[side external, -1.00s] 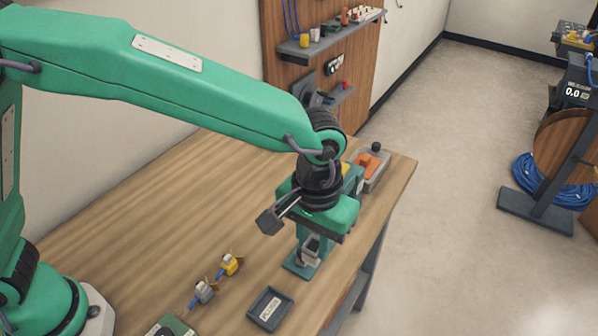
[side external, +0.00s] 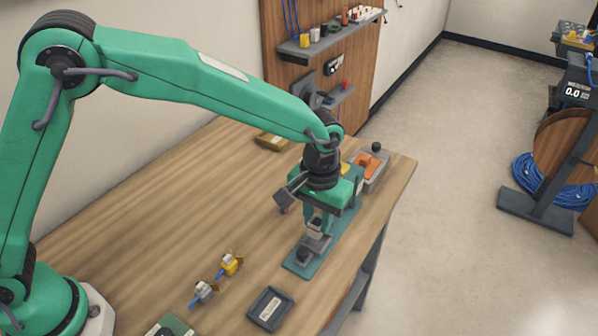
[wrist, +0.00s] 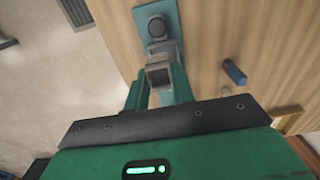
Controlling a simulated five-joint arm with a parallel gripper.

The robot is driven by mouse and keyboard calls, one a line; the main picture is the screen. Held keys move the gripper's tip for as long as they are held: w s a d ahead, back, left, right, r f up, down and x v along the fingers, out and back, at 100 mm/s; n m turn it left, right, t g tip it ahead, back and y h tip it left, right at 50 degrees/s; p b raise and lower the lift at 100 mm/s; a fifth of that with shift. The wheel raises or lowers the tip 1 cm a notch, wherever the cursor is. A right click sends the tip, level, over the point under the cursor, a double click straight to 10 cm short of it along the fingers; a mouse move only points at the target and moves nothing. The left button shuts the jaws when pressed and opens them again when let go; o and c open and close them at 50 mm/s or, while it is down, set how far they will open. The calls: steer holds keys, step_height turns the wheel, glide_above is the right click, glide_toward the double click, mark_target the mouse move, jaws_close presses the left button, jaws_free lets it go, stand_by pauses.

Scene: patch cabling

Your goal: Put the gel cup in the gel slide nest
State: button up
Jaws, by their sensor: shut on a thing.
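My gripper (side external: 315,226) is shut on the gel cup (side external: 314,226), a small grey, square-topped piece. In the wrist view the cup (wrist: 158,75) sits between my two green fingers (wrist: 158,92). Below and beside it is the gel slide, a grey block (side external: 319,243) with a dark round knob (side external: 303,255) on a long teal base (side external: 299,268). The wrist view also shows the knob (wrist: 157,26), just beyond the cup. The nest is hidden by the cup and fingers. I cannot tell whether the cup is above the nest or in it.
A dark labelled tray (side external: 270,309) lies in front of the teal base. A grey tray with an orange piece (side external: 369,165) is behind, near the right table edge. The middle left tabletop is clear.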

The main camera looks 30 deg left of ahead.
mark_target(317, 229)
steer(key=shift+w+a+f, duration=0.3)
steer(key=shift+w+f, duration=0.15)
steer(key=shift+w, duration=0.25)
steer(key=shift+f, duration=0.1)
steer(key=shift+f, duration=1.9)
steer(key=shift+f, duration=0.15)
steer(key=o, duration=1)
